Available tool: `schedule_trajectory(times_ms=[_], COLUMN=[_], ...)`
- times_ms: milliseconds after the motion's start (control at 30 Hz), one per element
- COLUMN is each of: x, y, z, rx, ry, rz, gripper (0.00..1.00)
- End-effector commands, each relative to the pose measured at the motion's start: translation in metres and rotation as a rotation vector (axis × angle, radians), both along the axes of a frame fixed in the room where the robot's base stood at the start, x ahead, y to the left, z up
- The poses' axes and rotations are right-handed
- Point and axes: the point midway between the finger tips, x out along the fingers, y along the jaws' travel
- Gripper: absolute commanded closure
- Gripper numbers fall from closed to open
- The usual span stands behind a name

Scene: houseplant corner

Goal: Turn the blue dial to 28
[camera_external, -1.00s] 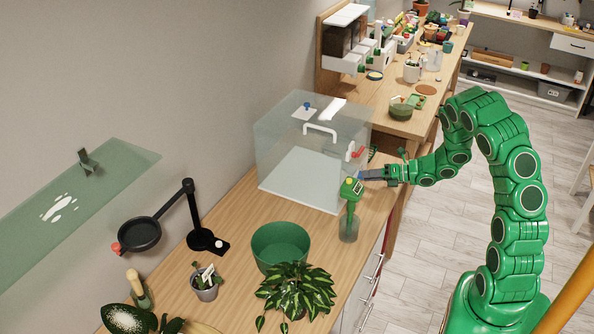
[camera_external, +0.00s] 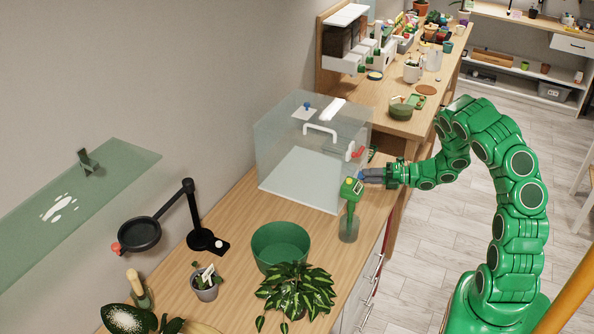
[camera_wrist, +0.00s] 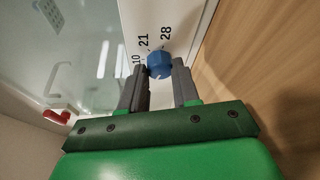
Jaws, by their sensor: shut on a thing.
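In the wrist view the blue dial (camera_wrist: 159,65) sits on a white panel printed with 10, 21 and 28. The 28 is at its upper right, 21 at its upper left and 10 at its left. My gripper (camera_wrist: 160,74) is shut on the dial, one grey finger on each side. I cannot make out a pointer mark on the dial. In the external view my gripper (camera_external: 368,175) is at the right side of the clear box (camera_external: 280,150), and the dial is hidden there.
A red lever (camera_wrist: 57,116) is on the box left of my gripper; it also shows in the external view (camera_external: 358,152). A green-topped bottle (camera_external: 350,205) stands close below my gripper. A green pot (camera_external: 280,258) and a leafy plant (camera_external: 294,285) stand nearer on the counter.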

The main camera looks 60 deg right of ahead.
Motion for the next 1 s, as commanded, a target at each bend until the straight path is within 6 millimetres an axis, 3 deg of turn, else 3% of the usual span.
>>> schedule_trajectory(times_ms=[233,267,400,767,1000], x=[0.000,0.000,0.000,-0.002,-0.020], y=[-0.001,-0.001,0.000,-0.001,-0.008], z=[0.000,0.000,0.000,0.000,0.002], rx=[-0.002,-0.002,-0.001,-0.002,-0.004], ry=[0.001,0.001,0.000,0.001,0.001], rz=[-0.002,-0.002,-0.001,-0.001,-0.002], gripper=[1.00,0.66,0.45,0.44,0.44])
